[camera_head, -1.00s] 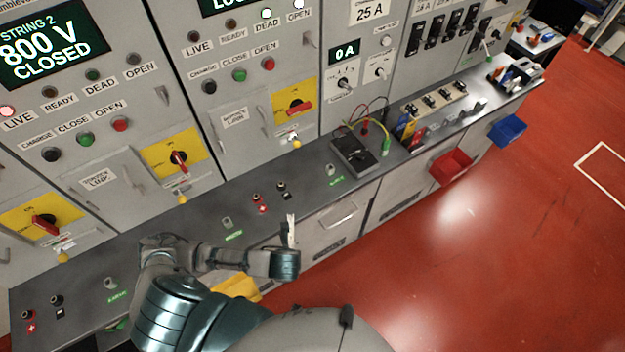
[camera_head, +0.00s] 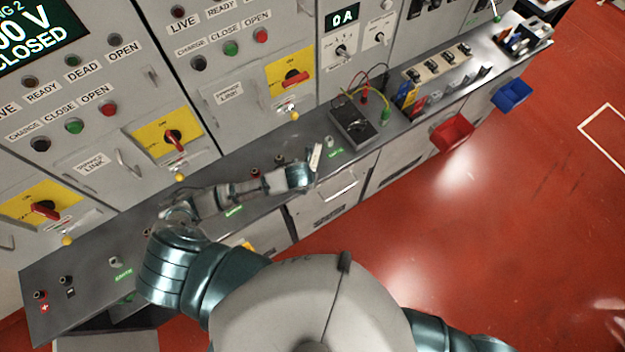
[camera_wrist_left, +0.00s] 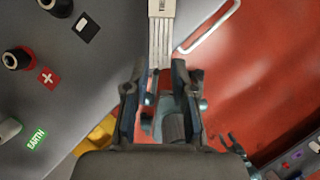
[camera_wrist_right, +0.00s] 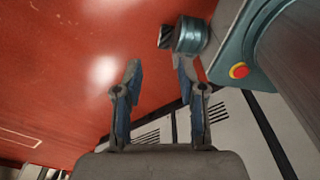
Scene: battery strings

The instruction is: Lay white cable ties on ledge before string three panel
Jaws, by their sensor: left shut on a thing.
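The white cable ties (camera_head: 315,157) are a slim upright bundle in my left gripper (camera_head: 307,176), over the ledge near its front edge. In the left wrist view the ties (camera_wrist_left: 161,38) stick out ahead from between the fingertips of the left gripper (camera_wrist_left: 160,78). The grey ledge (camera_head: 90,262) runs along the foot of the panels. The panel right of string 2 (camera_head: 235,75) stands behind it; its number is out of view. My right gripper (camera_wrist_right: 159,72) is open and empty over the red floor, and out of sight in the head view.
A black meter box (camera_head: 353,124) with coloured leads lies on the ledge right of the ties. Red and black terminals (camera_head: 255,173) are partly behind my left forearm. A red bin (camera_head: 452,132) and a blue bin (camera_head: 511,94) hang on the front.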

